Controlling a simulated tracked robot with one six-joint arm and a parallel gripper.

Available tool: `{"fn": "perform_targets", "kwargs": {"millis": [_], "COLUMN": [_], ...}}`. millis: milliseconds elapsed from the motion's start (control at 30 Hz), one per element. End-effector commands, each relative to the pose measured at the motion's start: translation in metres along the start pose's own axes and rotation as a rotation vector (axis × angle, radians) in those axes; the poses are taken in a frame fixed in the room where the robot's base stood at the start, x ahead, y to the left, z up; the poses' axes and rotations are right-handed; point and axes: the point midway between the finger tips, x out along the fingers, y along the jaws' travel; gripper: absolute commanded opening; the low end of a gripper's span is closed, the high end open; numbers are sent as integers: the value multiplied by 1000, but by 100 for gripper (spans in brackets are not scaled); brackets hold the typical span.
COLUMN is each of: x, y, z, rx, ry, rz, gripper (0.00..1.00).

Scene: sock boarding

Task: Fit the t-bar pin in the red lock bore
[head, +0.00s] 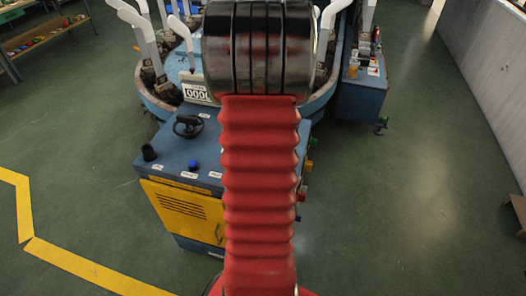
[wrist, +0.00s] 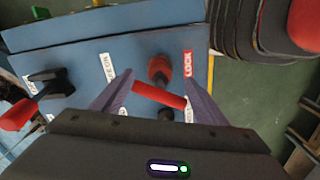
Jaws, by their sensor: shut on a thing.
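The t-bar pin's red crossbar (wrist: 172,98) lies between the purple fingers of my gripper (wrist: 159,86) in the wrist view, and the gripper is shut on it. The bar sits slightly tilted across the picture. The pin's shank cannot be clearly made out. A red round fitting (wrist: 159,67), apparently the lock bore, stands on the blue panel just beyond the bar, beside a red LOCK label (wrist: 188,64). Its opening is not clear, and I cannot tell the height gap between pin and bore. In the head view my arm hides the gripper and pin.
The blue machine top (wrist: 85,68) carries a black lever (wrist: 50,82) and a red knob (wrist: 16,115) at left. The head view shows a black handwheel (head: 188,126), blue knob (head: 193,164) and counter (head: 196,92). Green floor (head: 400,200) is open at right.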

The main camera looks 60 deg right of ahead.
Motion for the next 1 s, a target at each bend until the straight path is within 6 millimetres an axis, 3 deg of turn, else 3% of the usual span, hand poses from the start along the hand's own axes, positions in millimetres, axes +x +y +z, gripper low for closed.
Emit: {"fn": "perform_targets", "kwargs": {"millis": [1000], "x": [18], "y": [0], "z": [0], "rx": [0], "ry": [0], "rz": [-1], "gripper": [40]}}
